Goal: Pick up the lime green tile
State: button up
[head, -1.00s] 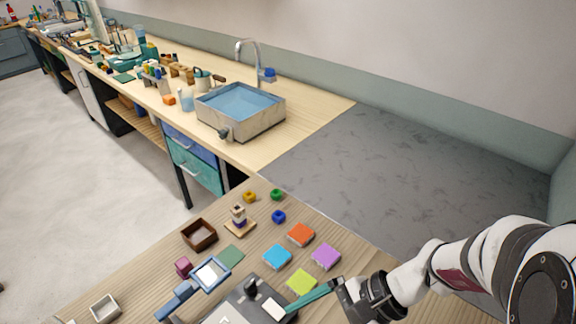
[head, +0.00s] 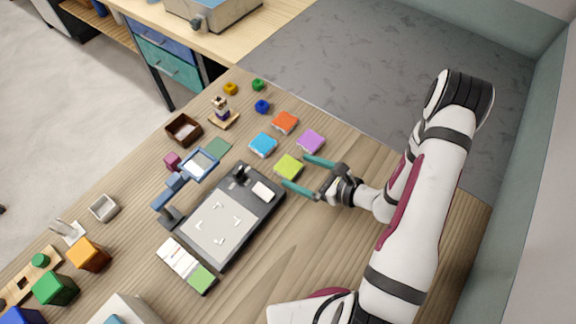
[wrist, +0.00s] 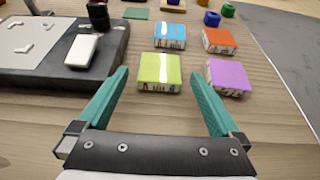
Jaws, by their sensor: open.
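The lime green tile (head: 288,167) lies flat on the wooden table, to the right of the dark device. In the wrist view the lime green tile (wrist: 160,72) is centred just beyond my fingertips. My gripper (head: 294,174) has two teal fingers spread wide apart, with nothing between their pads. It also shows in the wrist view (wrist: 162,75), where the fingers point towards the tile with one on each side of its line. I cannot tell the exact height of the fingers above the table.
A purple tile (head: 311,141) lies close to the lime one, near my far finger. A blue tile (head: 263,145) and an orange tile (head: 285,123) lie behind. The dark device (head: 218,226) with a magnifier (head: 199,164) stands left. Bare table lies at right.

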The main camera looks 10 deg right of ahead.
aim_at(289, 167)
jog(key=x, duration=0.3)
jog(key=shift+w+a, duration=0.3)
jog(key=c, duration=1.5)
